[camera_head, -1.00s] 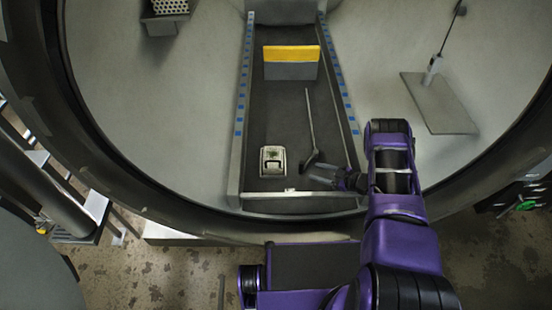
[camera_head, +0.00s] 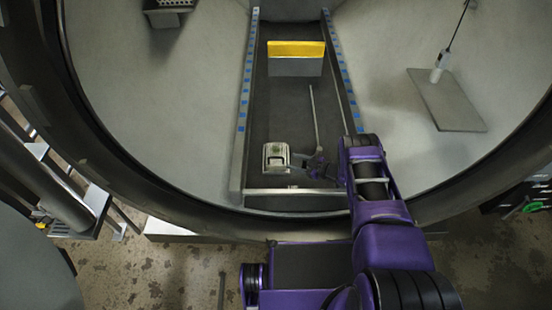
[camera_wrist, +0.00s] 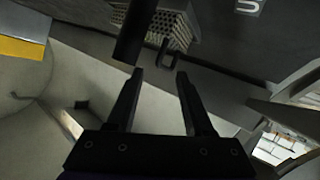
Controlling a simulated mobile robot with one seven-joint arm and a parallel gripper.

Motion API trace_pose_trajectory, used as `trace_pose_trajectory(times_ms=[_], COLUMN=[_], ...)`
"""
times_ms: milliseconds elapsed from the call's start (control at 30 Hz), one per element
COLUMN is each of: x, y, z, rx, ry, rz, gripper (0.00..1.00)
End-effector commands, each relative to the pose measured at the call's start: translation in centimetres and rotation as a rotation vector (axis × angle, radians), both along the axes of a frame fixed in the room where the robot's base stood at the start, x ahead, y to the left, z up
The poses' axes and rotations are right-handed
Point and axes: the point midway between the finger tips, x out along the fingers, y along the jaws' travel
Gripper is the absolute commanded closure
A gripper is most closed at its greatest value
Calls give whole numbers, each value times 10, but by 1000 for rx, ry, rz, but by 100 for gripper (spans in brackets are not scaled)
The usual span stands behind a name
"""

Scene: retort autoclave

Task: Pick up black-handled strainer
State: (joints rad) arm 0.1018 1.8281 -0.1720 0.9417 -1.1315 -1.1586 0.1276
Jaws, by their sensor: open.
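A dark bar (camera_wrist: 133,30), possibly the black handle, shows just past the left fingertip; contact cannot be told. A perforated block (camera_wrist: 160,20) with a dark loop is behind it.
A yellow-topped grey block (camera_head: 296,50) stands farther back. The tray's front rim (camera_head: 290,191) and side rails are raised. A flat plate (camera_head: 447,100) lies to the right.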

Motion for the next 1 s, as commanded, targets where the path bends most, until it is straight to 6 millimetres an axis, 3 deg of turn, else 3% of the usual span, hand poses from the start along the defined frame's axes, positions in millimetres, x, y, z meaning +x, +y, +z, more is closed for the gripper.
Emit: trace_pose_trajectory(times_ms=[233, 533, 567, 833, 1000], x=[21, 24, 24, 24, 25], y=[29, 34, 33, 33, 33], z=[-16, -16, -16, -16, -16], rx=[1, 0, 0, 0, 0], ry=[-2, 0, 0, 0, 0], rz=[1, 0, 0, -1, -1], gripper=[48, 48, 50, 98, 100])
